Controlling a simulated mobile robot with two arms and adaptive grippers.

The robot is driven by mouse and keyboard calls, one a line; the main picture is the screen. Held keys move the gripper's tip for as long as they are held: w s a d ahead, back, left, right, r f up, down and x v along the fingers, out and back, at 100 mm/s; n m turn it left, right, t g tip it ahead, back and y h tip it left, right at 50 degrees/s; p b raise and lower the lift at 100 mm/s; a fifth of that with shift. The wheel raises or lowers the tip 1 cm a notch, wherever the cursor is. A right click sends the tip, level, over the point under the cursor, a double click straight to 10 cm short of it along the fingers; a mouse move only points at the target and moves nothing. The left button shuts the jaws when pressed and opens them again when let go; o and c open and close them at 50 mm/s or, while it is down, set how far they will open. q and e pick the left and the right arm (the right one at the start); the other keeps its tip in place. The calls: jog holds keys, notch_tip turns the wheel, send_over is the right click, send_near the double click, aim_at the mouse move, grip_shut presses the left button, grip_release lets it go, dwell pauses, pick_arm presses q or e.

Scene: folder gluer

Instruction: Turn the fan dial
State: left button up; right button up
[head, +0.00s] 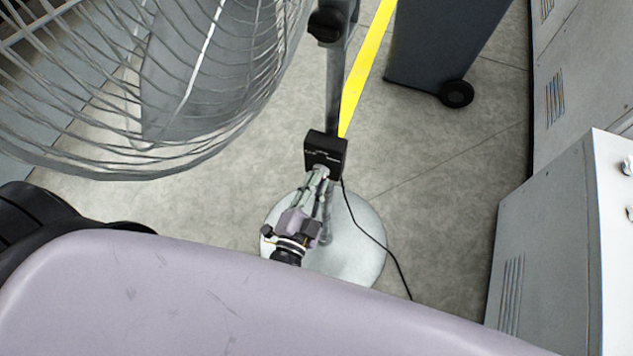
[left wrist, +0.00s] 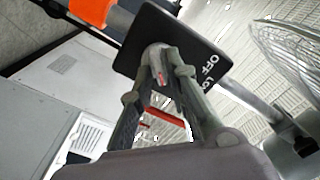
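The fan's black control box (head: 326,148) is fixed on the grey pole above the round base. It fills the upper middle of the left wrist view (left wrist: 190,68), with white "OFF" and "LO" lettering beside the dial. The fan dial (left wrist: 153,52) is a small grey knob on the box's face, largely hidden by my fingers. My left gripper (head: 321,173) reaches up to the box from below. In the left wrist view its fingertips (left wrist: 162,58) come close together on either side of the dial and appear closed on it. My right gripper is not in view.
The fan's wire cage (head: 150,80) hangs at the upper left, near the control box. The pale round base (head: 358,255) stands on the floor, with a black cable running right. A dark wheeled bin (head: 440,45) stands behind. Grey cabinets (head: 545,240) line the right.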

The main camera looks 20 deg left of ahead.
pick_arm(q)
grip_shut()
jog(key=shift+n, duration=0.4)
jog(key=n, duration=0.5)
jog(key=n+p, duration=0.1)
jog(key=n, duration=0.5)
jog(key=n+p, duration=0.1)
jog(key=n, duration=0.5)
jog(key=shift+a, duration=0.4)
dwell(0.4)
jog(key=shift+o, duration=2.1)
grip_release()
